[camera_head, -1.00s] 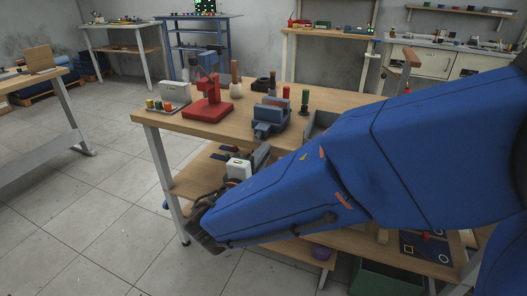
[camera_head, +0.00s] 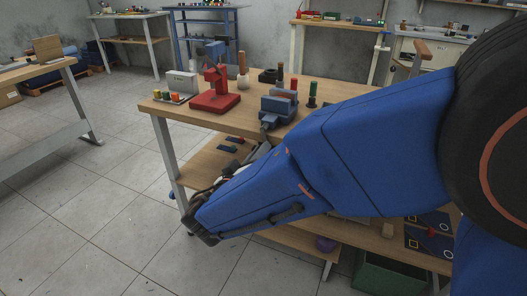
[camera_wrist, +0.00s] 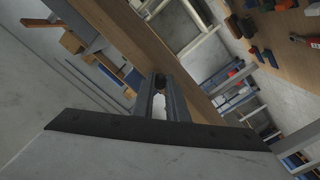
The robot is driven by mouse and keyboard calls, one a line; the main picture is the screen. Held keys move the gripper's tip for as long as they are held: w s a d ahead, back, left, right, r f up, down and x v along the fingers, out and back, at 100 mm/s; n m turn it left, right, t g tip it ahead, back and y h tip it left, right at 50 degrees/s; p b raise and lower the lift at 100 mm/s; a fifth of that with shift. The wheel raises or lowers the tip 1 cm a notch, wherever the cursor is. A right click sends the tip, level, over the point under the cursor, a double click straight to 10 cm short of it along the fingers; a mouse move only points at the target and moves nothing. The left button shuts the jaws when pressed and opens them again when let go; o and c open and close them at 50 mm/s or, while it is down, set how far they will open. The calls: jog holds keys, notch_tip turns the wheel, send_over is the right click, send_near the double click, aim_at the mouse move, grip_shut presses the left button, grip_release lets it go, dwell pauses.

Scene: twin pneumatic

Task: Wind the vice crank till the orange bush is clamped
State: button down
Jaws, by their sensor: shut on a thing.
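The blue-grey vice (camera_head: 279,108) stands on the wooden workbench (camera_head: 225,125) near its front edge. Its crank (camera_head: 268,122) hangs at the front of the vice, toward me. My gripper (camera_wrist: 159,92) has its two grey fingers close together on a small dark piece, which looks like the crank's handle. What sits between the vice jaws is unclear.
A red press (camera_head: 214,98) stands left of the vice, and a green-topped tool (camera_head: 312,92) stands to its right. A lower shelf (camera_head: 205,160) runs under the bench. A green bin (camera_head: 385,275) sits on the floor at the right.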

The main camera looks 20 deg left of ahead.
jog(key=shift+a+f+m, duration=0.1)
jog(key=shift+a+m, duration=0.3)
jog(key=shift+m, duration=0.65)
jog(key=shift+a+f+m, duration=0.1)
jog(key=shift+a+m, duration=0.3)
jog(key=shift+m, duration=0.65)
jog(key=c, duration=1.7)
grip_release()
jog(key=shift+a, duration=0.1)
jog(key=shift+c, duration=0.2)
jog(key=s+a, duration=0.1)
jog(key=s, duration=1.6)
jog(key=shift+s+a, duration=0.15)
